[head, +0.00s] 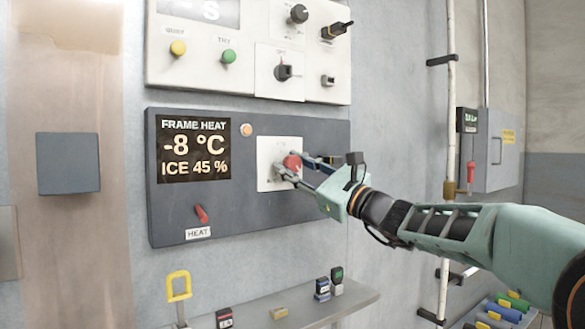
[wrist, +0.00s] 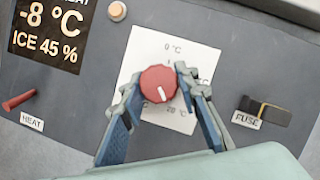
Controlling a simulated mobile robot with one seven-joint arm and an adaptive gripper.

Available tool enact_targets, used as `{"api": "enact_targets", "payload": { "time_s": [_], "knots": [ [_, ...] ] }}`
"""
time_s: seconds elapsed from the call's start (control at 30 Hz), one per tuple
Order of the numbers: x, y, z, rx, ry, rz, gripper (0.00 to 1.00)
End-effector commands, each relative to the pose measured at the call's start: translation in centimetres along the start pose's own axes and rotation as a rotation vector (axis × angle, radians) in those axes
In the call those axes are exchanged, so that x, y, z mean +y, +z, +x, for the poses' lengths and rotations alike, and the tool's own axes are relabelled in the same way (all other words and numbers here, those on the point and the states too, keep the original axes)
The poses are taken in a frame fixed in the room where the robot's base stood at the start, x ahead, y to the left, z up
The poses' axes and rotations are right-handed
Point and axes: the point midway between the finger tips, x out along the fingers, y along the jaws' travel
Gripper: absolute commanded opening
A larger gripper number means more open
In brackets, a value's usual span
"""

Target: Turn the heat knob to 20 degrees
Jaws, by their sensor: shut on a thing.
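The red heat knob (head: 292,162) sits on a white dial plate (head: 266,180) on the dark frame-heat panel. In the wrist view, the knob (wrist: 158,78) has a white mark pointing down and slightly right, toward the "20 °C" label low on the plate (wrist: 150,45). A "0 °C" label is at the top, and another label at the right is partly hidden by a finger. My gripper (head: 293,165) is shut on the knob, one finger on each side; it also shows in the wrist view (wrist: 157,84). The display (head: 194,147) reads -8 °C, ICE 45 %.
A red HEAT lever (head: 201,213) is at the panel's lower left. A black FUSE piece (wrist: 265,110) is right of the knob. Another control panel (head: 240,85) is above. A shelf (head: 345,300) with small items juts out below.

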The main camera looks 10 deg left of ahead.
Motion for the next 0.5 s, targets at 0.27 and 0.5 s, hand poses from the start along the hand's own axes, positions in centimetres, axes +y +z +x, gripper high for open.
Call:
{"api": "enact_targets", "payload": {
  "time_s": [0.27,0.5],
  "knots": [
    [0.02,-0.05,-0.01,0.001,0.0,0.0,0.3],
    [0.01,-0.03,-0.01,0.0,0.0,0.0,0.47]
  ]
}}
